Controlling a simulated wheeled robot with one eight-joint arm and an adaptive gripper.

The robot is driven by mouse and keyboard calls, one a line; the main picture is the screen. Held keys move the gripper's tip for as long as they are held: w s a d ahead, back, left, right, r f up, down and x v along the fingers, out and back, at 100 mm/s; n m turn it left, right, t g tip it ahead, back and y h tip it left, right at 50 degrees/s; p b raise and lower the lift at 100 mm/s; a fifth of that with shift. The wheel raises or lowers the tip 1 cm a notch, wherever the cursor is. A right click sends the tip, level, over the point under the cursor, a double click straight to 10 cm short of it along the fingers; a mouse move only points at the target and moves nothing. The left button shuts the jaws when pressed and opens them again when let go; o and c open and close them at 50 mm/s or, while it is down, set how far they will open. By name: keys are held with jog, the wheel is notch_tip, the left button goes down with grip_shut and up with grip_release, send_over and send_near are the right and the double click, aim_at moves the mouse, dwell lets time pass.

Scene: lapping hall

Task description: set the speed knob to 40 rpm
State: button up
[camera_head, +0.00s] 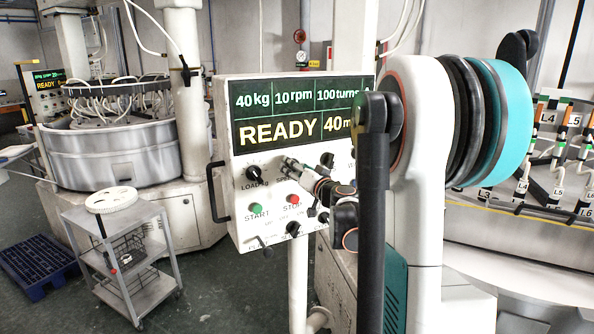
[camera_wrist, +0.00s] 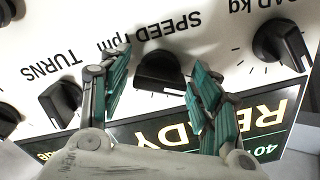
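My gripper (camera_wrist: 163,72) is open, with one teal-padded finger on each side of the knob. Small gaps show between the fingers and the knob, so it is not gripped. The display (camera_head: 296,115) on the white control panel (camera_head: 231,160) reads 40 kg, 10 rpm, 100 turns and READY.
The LOAD knob (camera_head: 253,172) and the TURNS knob (camera_wrist: 62,102) flank the speed knob. A green START button (camera_head: 256,208) and a red STOP button (camera_head: 293,199) sit below. A black handle (camera_head: 213,192) juts from the panel's left side. A cart (camera_head: 118,232) stands left.

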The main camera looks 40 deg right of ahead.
jog(key=c, duration=0.6)
jog(key=shift+m, duration=0.4)
jog(key=m+b, duration=0.1)
jog(key=m, duration=0.2)
jog(key=m+b, duration=0.1)
jog(key=m, duration=0.2)
jog(key=shift+m, duration=0.3)
jog(key=m+b, duration=0.1)
jog(key=m, duration=0.4)
jog(key=m+b, duration=0.1)
jog(key=m, duration=0.4)
jog(key=shift+m, duration=0.4)
